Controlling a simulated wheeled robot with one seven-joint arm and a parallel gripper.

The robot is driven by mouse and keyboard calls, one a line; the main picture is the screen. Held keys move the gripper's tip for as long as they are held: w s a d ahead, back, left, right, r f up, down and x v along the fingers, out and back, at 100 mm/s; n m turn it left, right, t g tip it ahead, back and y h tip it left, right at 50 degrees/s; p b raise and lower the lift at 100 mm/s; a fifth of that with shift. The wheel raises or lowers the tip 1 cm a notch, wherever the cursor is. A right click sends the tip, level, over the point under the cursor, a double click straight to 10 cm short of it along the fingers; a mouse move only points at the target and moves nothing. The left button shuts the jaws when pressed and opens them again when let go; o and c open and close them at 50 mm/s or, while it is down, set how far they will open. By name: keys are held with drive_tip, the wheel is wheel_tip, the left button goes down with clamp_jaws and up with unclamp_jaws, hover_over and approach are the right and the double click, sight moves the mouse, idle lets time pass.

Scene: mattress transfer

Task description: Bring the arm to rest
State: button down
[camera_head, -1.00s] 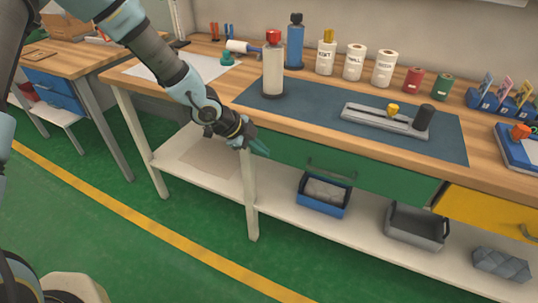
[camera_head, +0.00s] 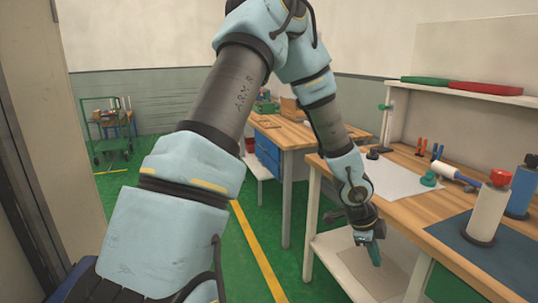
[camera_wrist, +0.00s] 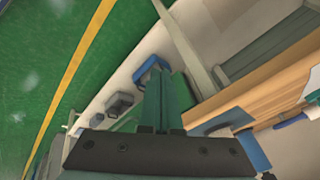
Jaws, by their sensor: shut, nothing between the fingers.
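My arm (camera_head: 215,125) reaches up from the lower left of the head view, bends at the top and comes down to the right. My gripper (camera_head: 376,256) points downward beside the front edge of the wooden workbench (camera_head: 452,195), below the level of its top and in front of its lower shelf. In the wrist view the green fingers of my gripper (camera_wrist: 157,75) lie together, shut and empty. Whether the gripper touches the bench cannot be told from the head view, but no contact shows.
A white bottle with a red cap (camera_head: 487,212) and a blue bottle (camera_head: 522,190) stand on the bench. A second table (camera_head: 275,130) with blue drawers is behind the arm. A green cart (camera_head: 108,135) stands far left. Green floor (camera_head: 245,285) is free left of the bench.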

drive_tip(key=w+a+r+n+t+y, duration=0.1)
drive_tip(key=w+a+r+n, duration=0.15)
drive_tip(key=a, duration=0.35)
drive_tip(key=w+a+r+n+t+y, duration=0.1)
drive_tip(key=w+a+n, duration=0.25)
drive_tip(key=a, duration=0.25)
drive_tip(key=s+a+r+n+y, duration=0.1)
drive_tip(key=s+a+r+n, duration=0.1)
drive_tip(key=a+n, duration=0.4)
drive_tip(key=s+a+r+n, duration=0.2)
drive_tip(key=a+r+n, duration=0.2)
drive_tip(key=a, duration=0.5)
drive_tip(key=s+a+r+n+y, duration=0.1)
drive_tip(key=s+a+r+n, duration=0.1)
drive_tip(key=a+n, duration=0.5)
drive_tip(key=shift+a+r+n+g+y, duration=0.3)
drive_tip(key=shift+a+r+n, duration=0.15)
drive_tip(key=shift+a, duration=0.3)
